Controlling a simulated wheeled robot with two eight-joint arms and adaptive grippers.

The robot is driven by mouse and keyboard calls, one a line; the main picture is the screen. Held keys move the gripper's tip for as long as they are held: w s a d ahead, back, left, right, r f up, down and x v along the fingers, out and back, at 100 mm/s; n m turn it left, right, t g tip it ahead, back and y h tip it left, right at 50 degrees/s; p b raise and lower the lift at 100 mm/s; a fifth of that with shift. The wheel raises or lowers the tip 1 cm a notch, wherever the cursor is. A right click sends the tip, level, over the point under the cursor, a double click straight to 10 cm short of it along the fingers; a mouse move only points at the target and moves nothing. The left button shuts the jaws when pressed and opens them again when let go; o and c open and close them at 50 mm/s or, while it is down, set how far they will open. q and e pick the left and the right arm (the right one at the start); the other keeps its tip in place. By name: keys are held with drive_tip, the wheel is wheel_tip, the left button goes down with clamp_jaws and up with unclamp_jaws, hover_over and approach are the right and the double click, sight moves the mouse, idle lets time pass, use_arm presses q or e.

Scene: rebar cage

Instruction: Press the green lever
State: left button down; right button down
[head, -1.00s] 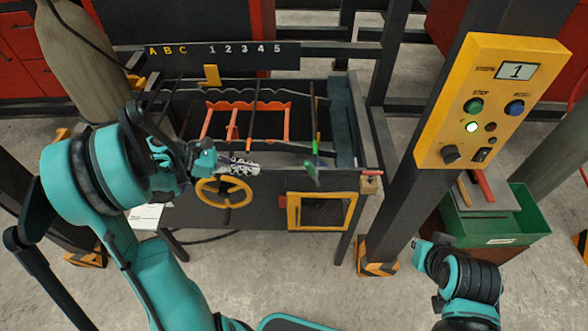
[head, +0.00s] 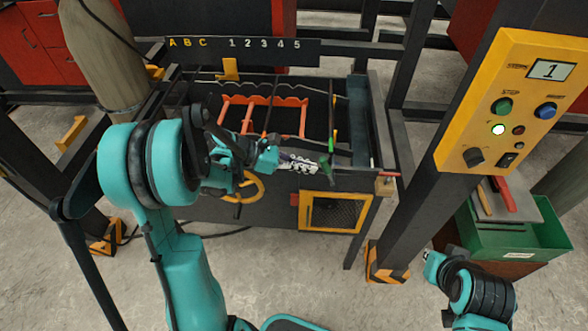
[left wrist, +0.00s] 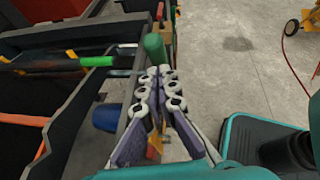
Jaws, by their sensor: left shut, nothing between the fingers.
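My left gripper (head: 312,164) is shut and empty. Its tips are right beside the lever in the head view, and in the left wrist view the tips (left wrist: 160,72) appear just under the green end. I cannot tell whether they touch. Part of the lever is hidden behind the fingers.
A yellow handwheel (head: 240,190) is left of the lever, partly behind my left arm. A yellow-framed mesh panel (head: 337,212) is below it. A yellow control box (head: 505,105) on a dark post and a green bin (head: 515,240) stand to the right.

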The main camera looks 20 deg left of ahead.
use_arm(q)
drive_tip(key=shift+w+d+r, duration=0.1)
drive_tip(key=shift+w+d, duration=0.1)
drive_tip(key=shift+r, duration=0.1)
idle(0.4)
drive_tip(key=shift+d+r+y+p, duration=0.1)
drive_tip(key=shift+d+y+p, duration=0.15)
drive_tip(key=shift+p, duration=0.2)
